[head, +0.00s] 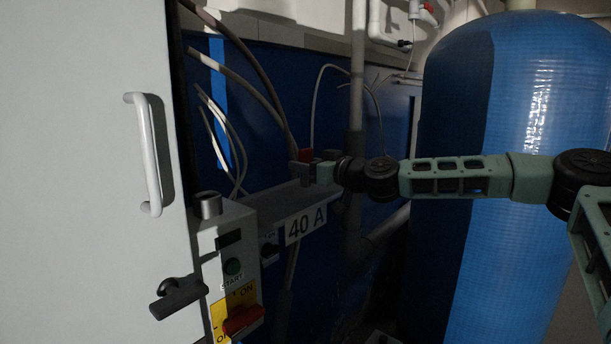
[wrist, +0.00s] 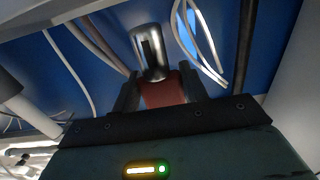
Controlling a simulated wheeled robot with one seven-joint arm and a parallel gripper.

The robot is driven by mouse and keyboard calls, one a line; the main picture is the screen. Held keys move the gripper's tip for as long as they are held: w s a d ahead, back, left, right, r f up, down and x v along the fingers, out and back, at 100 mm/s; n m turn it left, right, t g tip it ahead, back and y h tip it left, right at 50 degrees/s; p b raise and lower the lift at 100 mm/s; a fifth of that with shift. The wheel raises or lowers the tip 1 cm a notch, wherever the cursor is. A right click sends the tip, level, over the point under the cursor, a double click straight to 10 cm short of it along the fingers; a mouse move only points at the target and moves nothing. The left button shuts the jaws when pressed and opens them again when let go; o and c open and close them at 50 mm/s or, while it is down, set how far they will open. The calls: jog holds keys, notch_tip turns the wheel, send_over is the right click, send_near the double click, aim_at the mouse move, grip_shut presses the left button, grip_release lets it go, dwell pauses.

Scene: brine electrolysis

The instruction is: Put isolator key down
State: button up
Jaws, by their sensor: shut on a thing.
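My gripper (head: 303,168) is shut on the isolator key (head: 305,155), whose red body (wrist: 164,91) shows between the two dark fingers in the wrist view. A shiny metal cylinder with a dark slot shows directly beyond the red body; I cannot tell for certain whether it is part of the key. In the head view the gripper points left and holds the key in the air, above a grey ledge (head: 275,203) with a "40 A" label. The key's lower part is mostly hidden by the fingers.
A control box (head: 208,240) left of the ledge carries a metal cylinder (head: 208,205), a START button and a red switch handle (head: 243,320) on a yellow plate. A grey cabinet door (head: 90,200) stands left. Cables and a vertical pipe (head: 357,100) are close behind. A large blue tank (head: 520,100) stands right.

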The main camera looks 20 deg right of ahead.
aim_at(308, 186)
jog(key=shift+f+p, duration=0.45)
jog(key=shift+f, duration=1.2)
jog(key=shift+f, duration=0.2)
jog(key=o, duration=1.1)
jog(key=shift+r, duration=0.15)
jog(key=shift+s+d, duration=0.15)
jog(key=shift+d, duration=0.05)
jog(key=shift+b+v, duration=2.9)
jog(key=shift+v, duration=2.9)
